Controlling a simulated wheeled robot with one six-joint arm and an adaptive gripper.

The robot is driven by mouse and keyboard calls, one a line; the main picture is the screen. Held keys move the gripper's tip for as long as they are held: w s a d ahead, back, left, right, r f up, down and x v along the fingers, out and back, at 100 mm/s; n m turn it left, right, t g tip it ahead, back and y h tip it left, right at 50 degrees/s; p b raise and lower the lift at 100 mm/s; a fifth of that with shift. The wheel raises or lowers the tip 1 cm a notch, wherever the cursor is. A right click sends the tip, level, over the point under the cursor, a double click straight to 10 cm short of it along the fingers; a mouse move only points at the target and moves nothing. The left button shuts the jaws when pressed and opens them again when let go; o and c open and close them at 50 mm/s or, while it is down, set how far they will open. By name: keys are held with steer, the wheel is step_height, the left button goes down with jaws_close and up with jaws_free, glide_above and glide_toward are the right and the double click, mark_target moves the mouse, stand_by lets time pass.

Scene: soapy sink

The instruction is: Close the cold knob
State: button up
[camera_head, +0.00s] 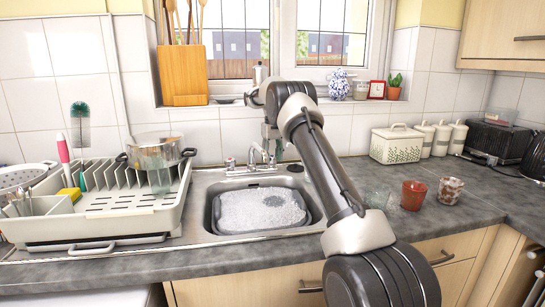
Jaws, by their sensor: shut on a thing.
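The chrome tap (264,152) stands behind the sink, with its spout over the basin. A knob with a red mark (230,162), the hot one, is at its left. The cold knob (272,160) is at the tap's right side, small and partly hidden by my gripper. My gripper (271,147) points down from the end of my arm onto the right side of the tap. It is shut on the cold knob, though the fingertips are small and hard to make out. How far the knob is turned cannot be told.
The sink basin (216,215) holds foamy water. A dish rack (100,236) with a pot (160,155) stands at the left. A red cup (413,195), a clear glass (377,197) and a patterned cup (450,190) stand at the right. The windowsill and wall are close behind the tap.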

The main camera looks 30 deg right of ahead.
mark_target(273, 156)
steer(key=o, duration=1)
steer(key=shift+o, duration=0.2)
steer(key=shift+r, duration=0.1)
step_height(273, 156, up, 12)
